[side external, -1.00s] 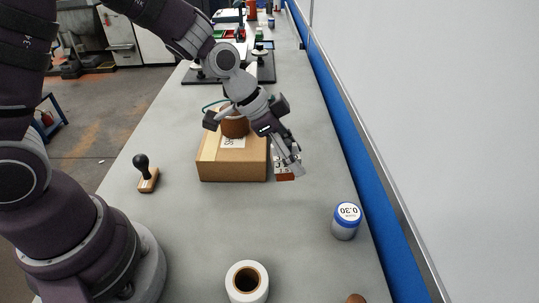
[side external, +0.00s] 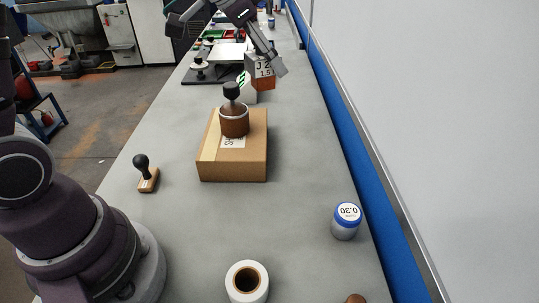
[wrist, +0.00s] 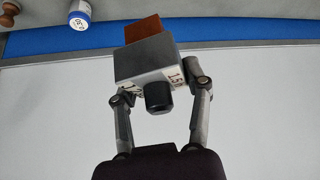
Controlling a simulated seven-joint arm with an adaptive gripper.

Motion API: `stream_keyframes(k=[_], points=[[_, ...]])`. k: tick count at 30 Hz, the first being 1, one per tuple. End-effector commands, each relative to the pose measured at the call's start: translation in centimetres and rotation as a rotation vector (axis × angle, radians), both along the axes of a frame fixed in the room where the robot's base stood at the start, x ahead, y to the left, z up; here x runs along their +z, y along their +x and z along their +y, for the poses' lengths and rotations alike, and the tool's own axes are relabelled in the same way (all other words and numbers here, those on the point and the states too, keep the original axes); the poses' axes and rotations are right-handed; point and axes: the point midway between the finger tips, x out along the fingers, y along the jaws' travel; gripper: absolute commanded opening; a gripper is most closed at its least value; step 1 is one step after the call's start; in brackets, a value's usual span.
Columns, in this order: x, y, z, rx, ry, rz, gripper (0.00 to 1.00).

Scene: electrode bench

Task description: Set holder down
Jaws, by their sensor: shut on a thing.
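The gap under the holder is hard to judge in the side view.
A cardboard box (side external: 240,168) carries a brown cylinder with a black knob (side external: 234,120). A pale block with a green mark (side external: 242,80) is beside the holder. The bench (side external: 300,150) right of the box is clear.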

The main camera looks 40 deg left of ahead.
Motion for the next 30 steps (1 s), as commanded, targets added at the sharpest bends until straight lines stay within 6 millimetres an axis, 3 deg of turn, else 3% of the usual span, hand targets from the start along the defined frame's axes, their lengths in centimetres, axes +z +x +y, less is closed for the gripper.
stream_keyframes(k=[7, 12, 15, 24, 27, 30], points=[[-0.1, 0.2, 10.6, 0.413, 0.008, 0.002, 0.07], [-0.1, -2.0, 18.4, 0.726, 0.013, 0.002, 0.07], [0.0, -3.5, 21.7, 0.867, 0.017, 0.0, 0.07], [0.1, -7.3, 27.3, 1.121, 0.023, -0.005, 0.07], [0.1, -8.3, 28.5, 1.183, 0.025, -0.006, 0.07], [-1.8, -8.1, 28.3, 1.172, 0.023, -0.001, 0.07]])
